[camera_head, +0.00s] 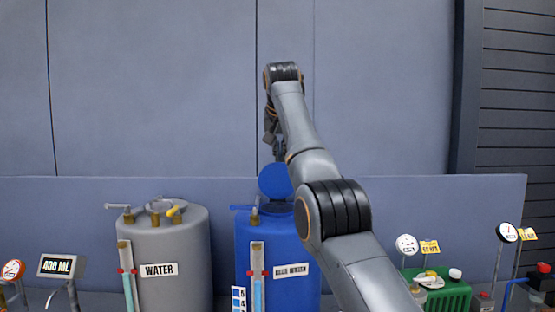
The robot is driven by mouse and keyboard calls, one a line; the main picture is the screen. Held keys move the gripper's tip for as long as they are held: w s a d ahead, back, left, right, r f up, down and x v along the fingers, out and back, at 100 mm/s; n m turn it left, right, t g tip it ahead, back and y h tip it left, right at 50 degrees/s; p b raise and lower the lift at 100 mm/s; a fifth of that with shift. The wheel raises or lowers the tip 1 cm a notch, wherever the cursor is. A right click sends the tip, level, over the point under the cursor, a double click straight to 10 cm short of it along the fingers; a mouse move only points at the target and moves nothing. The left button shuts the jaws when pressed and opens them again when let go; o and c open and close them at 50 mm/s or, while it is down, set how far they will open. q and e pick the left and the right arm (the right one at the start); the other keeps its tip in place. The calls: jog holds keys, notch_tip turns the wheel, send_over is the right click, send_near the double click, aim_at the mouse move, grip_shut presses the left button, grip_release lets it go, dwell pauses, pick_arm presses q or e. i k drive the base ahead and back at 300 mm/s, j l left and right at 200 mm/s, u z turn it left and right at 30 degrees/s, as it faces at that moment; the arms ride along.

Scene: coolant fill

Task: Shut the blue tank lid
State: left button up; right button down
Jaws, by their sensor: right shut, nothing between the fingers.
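The blue tank (260,235) stands in the middle of the lower part of the head view. Its round blue lid (274,184) stands raised at the top of the tank, its face turned towards me. My right gripper (276,151) points down just above the lid's upper edge. It is shut and holds nothing. I cannot tell whether its fingertips touch the lid. My right arm covers the right side of the tank and part of its top. My left gripper is not in view.
A grey water tank (180,250) stands left of the blue tank. A 400 ML display (61,266) and a gauge (13,270) are at the far left. A green container (443,292) and gauges (407,244) are at the right. A low panel runs behind the tanks.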

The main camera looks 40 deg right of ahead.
aim_at(274, 182)
jog(key=i+l, duration=0.5)
jog(key=l, duration=0.15)
jog(key=i+l, duration=0.55)
jog(key=l, duration=0.15)
